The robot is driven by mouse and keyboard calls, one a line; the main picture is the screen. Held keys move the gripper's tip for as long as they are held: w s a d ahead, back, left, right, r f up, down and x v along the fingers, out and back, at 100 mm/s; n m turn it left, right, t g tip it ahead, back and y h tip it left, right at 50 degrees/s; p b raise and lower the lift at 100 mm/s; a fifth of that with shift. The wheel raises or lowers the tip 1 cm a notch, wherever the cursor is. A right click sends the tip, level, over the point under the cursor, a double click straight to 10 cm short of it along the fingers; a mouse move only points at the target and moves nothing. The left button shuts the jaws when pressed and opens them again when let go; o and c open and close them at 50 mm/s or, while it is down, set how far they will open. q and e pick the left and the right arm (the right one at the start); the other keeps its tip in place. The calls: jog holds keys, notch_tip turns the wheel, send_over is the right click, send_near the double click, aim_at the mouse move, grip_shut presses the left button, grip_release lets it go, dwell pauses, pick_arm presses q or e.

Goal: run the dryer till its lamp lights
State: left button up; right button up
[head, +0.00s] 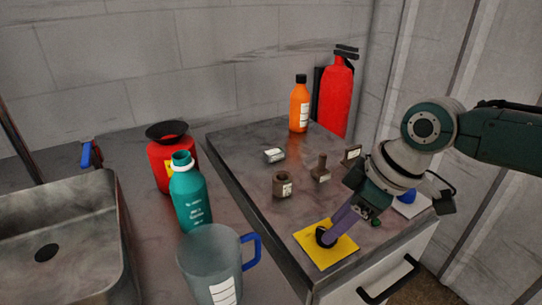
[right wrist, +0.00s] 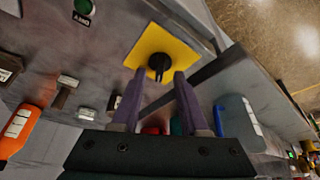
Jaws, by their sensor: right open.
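A yellow plate (head: 338,250) with a black knob (head: 322,237) lies on the grey cabinet top, near its front edge. My right gripper (head: 338,228) points down at the knob, its purple fingers partly covering it. In the right wrist view the open fingers (right wrist: 156,88) stand to either side of the knob (right wrist: 158,64), with the yellow plate (right wrist: 180,48) beyond. I cannot tell whether they touch it. A round green button or lamp (right wrist: 83,7) is at the top edge of that view; I cannot tell if it is lit. My left gripper is not in view.
Brown metal parts (head: 282,186) and an orange bottle (head: 299,105) stand on the cabinet top, with a red extinguisher (head: 336,95) behind. A teal bottle (head: 190,195), a red can (head: 163,160) and a jug (head: 210,262) stand left, beside the sink (head: 62,210).

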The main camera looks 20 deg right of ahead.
jog(key=p+v, duration=0.1)
jog(key=v, duration=0.7)
jog(key=shift+r, duration=0.25)
jog(key=s+a+f+p, duration=0.2)
jog(key=s+a, duration=0.8)
jog(key=a, duration=0.1)
jog(key=s+d+r+m+h+p, duration=0.1)
jog(key=s+d+r+m+h, duration=0.1)
jog(key=s+r+m, duration=0.4)
notch_tip(320, 180, up, 37)
jog(key=s+n+p, duration=0.1)
jog(key=p, duration=3.7)
jog(key=shift+s+f+h, duration=0.2)
jog(key=shift+s+h, duration=0.1)
